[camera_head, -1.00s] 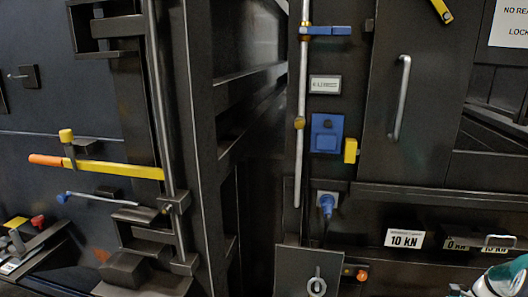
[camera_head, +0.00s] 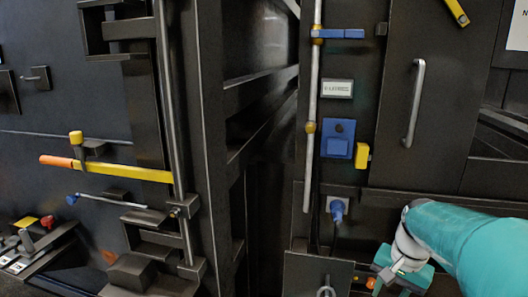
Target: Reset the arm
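My arm (camera_head: 465,240) shows at the lower right as a thick teal link with a white joint (camera_head: 405,248) at its left end. A smaller teal and white part of it lies just below that joint, in front of the machine's lower right panel. The fingers of my gripper do not show, so I cannot see whether it holds anything.
A yellow lever with an orange end (camera_head: 110,170) sticks out on the left panel. A blue box (camera_head: 338,139), a blue plug (camera_head: 337,208) and a grey door handle (camera_head: 414,103) are on the right. A dark gap (camera_head: 262,200) separates the two sides.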

